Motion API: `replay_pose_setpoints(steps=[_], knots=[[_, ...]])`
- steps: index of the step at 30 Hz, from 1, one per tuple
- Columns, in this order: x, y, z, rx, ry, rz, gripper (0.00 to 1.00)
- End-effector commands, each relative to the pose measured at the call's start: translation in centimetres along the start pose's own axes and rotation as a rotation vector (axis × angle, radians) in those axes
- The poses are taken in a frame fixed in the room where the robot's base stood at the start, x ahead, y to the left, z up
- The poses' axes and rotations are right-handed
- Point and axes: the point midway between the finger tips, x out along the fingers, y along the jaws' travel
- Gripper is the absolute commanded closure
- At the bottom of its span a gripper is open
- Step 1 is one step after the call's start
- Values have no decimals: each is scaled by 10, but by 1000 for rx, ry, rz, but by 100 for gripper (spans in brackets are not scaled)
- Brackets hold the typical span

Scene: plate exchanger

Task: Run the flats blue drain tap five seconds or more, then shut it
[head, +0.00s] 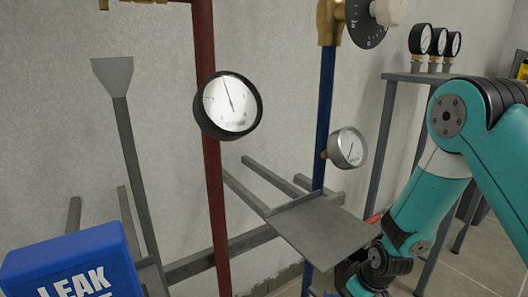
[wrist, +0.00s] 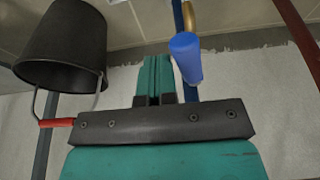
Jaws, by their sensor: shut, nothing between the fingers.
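The blue drain tap handle (wrist: 186,58) shows in the wrist view, a rounded blue grip with a brass fitting (wrist: 189,16) beyond it on the blue pipe (wrist: 178,14). My gripper (wrist: 155,62) is shut and empty, its teal fingers just left of the blue handle in the picture. I cannot tell whether they touch it or how the tap is turned. No water is visible. In the head view the blue pipe (head: 326,110) runs down behind a grey shelf plate; the tap and my fingertips are hidden there.
A black bucket (wrist: 60,45) with a red grip (wrist: 57,123) is at left in the wrist view. The grey shelf plate (head: 318,232), a gauge (head: 347,148), a red pipe (head: 208,180) and a blue box (head: 70,268) crowd the head view. A rack with gauges (head: 421,40) stands right.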

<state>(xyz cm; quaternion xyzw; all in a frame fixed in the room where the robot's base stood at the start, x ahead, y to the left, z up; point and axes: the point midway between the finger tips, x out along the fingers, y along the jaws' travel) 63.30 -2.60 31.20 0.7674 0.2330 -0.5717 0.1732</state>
Motion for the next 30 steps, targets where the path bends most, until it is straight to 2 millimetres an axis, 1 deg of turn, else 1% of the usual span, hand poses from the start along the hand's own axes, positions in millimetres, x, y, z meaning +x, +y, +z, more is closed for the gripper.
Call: replay_pose_setpoints(steps=[5, 12, 17, 25, 30], knots=[[0, -2, 1, 0, -1, -1, 100], [-2, -12, 5, -1, -2, -2, 100], [-1, -9, 5, 1, 0, -1, 100], [-2, 3, 4, 1, 0, 0, 100], [-1, 4, 4, 0, 0, 0, 100]])
